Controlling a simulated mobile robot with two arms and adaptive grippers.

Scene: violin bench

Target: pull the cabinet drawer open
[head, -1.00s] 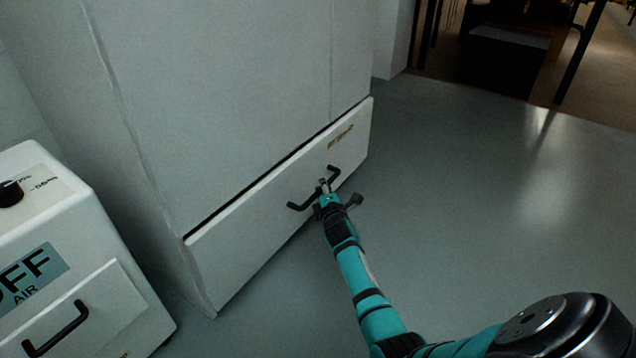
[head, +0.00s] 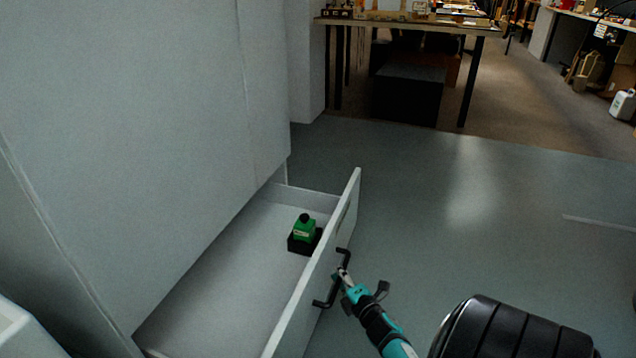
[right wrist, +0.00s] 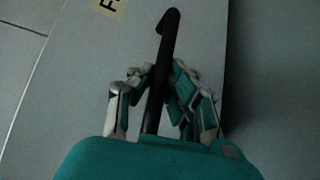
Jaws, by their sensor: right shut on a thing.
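The white cabinet drawer (head: 322,262) stands well out from the tall cabinet (head: 130,130) in the head view, with its inside showing. Its black bar handle (head: 331,288) is on the front face. My right gripper (head: 344,274) is at the handle, and in the right wrist view its fingers (right wrist: 160,88) are closed around the handle bar (right wrist: 167,40). A green bottle-like thing with a black cap (head: 304,228) sits in a black holder (head: 303,245) inside the drawer, near its far end. My left gripper is in neither view.
A table (head: 405,24) with a dark box (head: 408,92) beneath it stands at the back. A white edge (head: 20,330) shows at the lower left.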

